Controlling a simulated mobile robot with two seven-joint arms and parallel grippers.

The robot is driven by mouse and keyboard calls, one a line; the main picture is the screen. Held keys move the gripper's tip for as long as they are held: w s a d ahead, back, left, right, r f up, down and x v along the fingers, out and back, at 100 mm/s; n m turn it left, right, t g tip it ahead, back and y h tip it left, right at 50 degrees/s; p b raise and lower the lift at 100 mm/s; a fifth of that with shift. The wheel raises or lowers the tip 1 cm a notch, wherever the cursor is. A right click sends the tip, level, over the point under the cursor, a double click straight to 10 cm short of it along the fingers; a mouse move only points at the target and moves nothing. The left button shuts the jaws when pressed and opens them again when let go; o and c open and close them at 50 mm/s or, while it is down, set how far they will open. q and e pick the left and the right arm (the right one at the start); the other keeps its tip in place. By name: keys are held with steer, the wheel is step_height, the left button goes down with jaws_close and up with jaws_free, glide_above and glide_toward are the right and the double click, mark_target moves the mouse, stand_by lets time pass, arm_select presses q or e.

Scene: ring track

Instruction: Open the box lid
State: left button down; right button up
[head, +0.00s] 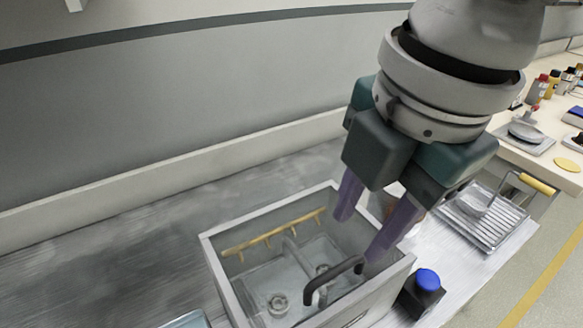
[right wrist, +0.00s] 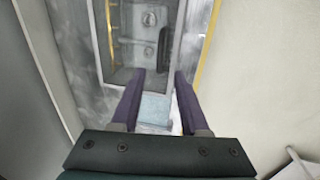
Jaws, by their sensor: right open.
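A grey rectangular box (head: 215,255) stands on the grey worktop, with a dark arched handle (head: 335,278) at its near side. A yellow strip and round fittings show within its frame. I cannot tell whether a clear lid covers them. In the right wrist view the box (right wrist: 123,78) lies beyond the fingertips, and the handle (right wrist: 163,42) is at its right side. My right gripper (head: 358,238) has two purple fingers, apart and empty, pointing down over the box's right part. In the head view the fingertips appear just above the handle; contact cannot be told. My left gripper is not in view.
A dark bottle with a blue cap (head: 428,280) stands right of the box. A metal rack (head: 485,225) lies farther right. A pale blue item (head: 187,320) is at the bottom edge. A wall runs behind. Worktop left of the box is clear.

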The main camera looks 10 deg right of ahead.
mark_target(337, 270)
steer(key=f, duration=0.2)
steer(key=w+f, duration=0.1)
steer(key=f, duration=0.2)
steer(key=f+b, duration=0.1)
steer(key=f, duration=0.2)
steer(key=shift+w+a+f, duration=0.15)
steer(key=shift+w+a, duration=0.1)
jaws_close()
stand_by(1.0)
